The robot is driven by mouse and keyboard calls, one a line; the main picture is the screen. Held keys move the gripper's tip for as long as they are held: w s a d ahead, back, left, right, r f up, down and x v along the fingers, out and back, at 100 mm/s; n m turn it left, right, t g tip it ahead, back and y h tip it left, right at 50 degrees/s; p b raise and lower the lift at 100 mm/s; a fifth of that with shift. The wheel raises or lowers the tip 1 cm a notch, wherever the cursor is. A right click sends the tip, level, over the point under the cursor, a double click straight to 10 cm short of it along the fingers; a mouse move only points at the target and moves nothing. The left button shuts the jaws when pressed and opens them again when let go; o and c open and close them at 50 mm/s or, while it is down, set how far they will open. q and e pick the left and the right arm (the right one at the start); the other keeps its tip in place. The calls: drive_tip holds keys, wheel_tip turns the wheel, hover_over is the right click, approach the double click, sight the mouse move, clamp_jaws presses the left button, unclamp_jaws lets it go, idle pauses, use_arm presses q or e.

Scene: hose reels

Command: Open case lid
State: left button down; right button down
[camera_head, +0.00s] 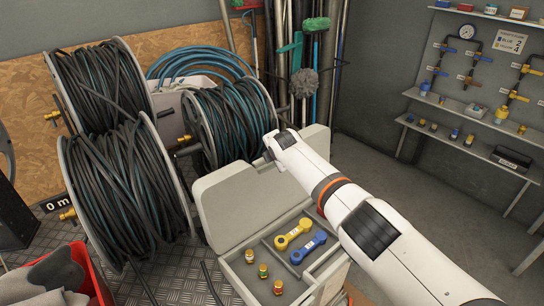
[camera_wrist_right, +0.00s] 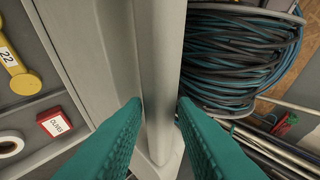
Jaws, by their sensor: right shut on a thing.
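The light grey case (camera_head: 235,268) stands in front of the hose reels, with its lid (camera_head: 245,205) raised and its inside showing. In the right wrist view my right gripper (camera_wrist_right: 160,112) has teal fingers on both sides of a light grey edge of the lid (camera_wrist_right: 160,50). My left gripper is not in view.
Hose reels (camera_head: 125,185) stand close on the left and behind the lid. A red bin (camera_head: 95,280) is at the lower left. Brushes and poles (camera_head: 315,60) lean at the back. Shelves with fittings (camera_head: 470,130) line the right wall, with clear floor before them.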

drive_tip(key=shift+w+a+r, duration=0.1)
drive_tip(key=shift+w+a, duration=0.05)
drive_tip(key=shift+a, duration=0.05)
idle(0.3)
drive_tip(key=c, duration=1.3)
unclamp_jaws()
drive_tip(key=shift+d+r, duration=0.1)
drive_tip(key=shift+s+r+p, duration=0.25)
drive_tip(key=shift+s+p, duration=0.1)
drive_tip(key=shift+b+v, duration=0.45)
drive_tip(key=shift+v, duration=5.15)
